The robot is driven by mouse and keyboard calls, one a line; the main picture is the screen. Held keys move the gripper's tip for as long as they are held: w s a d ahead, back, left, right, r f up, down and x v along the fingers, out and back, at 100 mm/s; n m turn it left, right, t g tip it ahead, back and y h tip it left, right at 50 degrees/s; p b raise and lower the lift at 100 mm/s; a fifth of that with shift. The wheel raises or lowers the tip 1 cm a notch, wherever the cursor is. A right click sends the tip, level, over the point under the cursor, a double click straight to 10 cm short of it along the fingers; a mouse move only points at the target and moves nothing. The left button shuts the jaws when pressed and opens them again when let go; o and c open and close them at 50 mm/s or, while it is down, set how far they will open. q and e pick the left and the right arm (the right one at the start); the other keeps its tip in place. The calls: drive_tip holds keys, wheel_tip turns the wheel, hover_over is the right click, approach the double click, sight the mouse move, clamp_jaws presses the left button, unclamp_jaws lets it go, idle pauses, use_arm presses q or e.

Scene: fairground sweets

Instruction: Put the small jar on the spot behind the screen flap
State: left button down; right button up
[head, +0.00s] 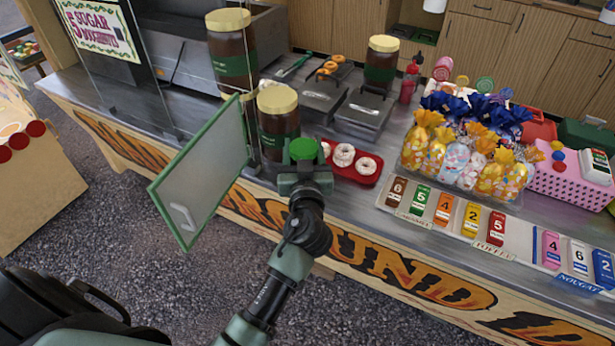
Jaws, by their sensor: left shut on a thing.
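A small jar with a green lid (304,148) is held upright at the front edge of the counter, and its lower body is mostly hidden by my gripper. My left gripper (304,166) is shut on it. The screen flap (203,172), a pale panel in a green frame with a handle, stands swung out over the counter's front edge, left of the jar. The spot behind the flap cannot be made out. My right gripper is out of view.
A large brown jar with a yellow lid (278,112) stands right behind my gripper. A red tray of doughnuts (366,181) lies close on the right. A clear glass pane (190,60) stands at the left. Bagged sweets (458,165) and numbered price cards (443,208) fill the counter further right.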

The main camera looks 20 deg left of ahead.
use_arm(q)
drive_tip(key=w+a+r+n+g+y, duration=0.2)
drive_tip(key=w+r, duration=0.2)
drive_tip(key=r, duration=0.2)
drive_tip(key=w+a+r+n+g+y, duration=0.1)
drive_tip(key=w+a+r+n+y, duration=0.1)
drive_tip(key=w+r, duration=0.3)
drive_tip(key=shift+r+g+y, duration=0.4)
drive_tip(key=shift+r+y, duration=0.1)
drive_tip(key=shift+r, duration=0.05)
drive_tip(key=shift+s+a, duration=0.1)
